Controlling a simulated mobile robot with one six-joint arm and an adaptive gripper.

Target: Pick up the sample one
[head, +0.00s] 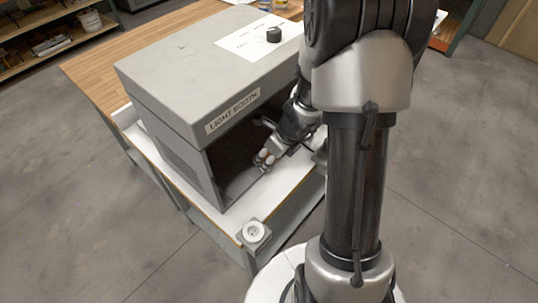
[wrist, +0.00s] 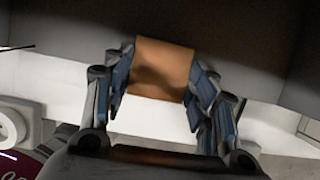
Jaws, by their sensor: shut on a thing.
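An orange-brown block-like sample (wrist: 165,62) sits between the two fingers of my gripper (wrist: 157,88) in the wrist view. The gripper is shut on it, with a finger on each side. No label shows on the sample, so I cannot tell its number. In the head view my gripper (head: 265,159) is at the open front of the grey light booth (head: 195,75). The sample cannot be made out there.
The booth stands on a wooden-topped bench (head: 90,72). A white sheet (head: 245,42) with a black knob-like object (head: 273,34) lies on the booth's top. A small round-topped device (head: 254,232) is at the bench's near corner. Shelves stand at the back left.

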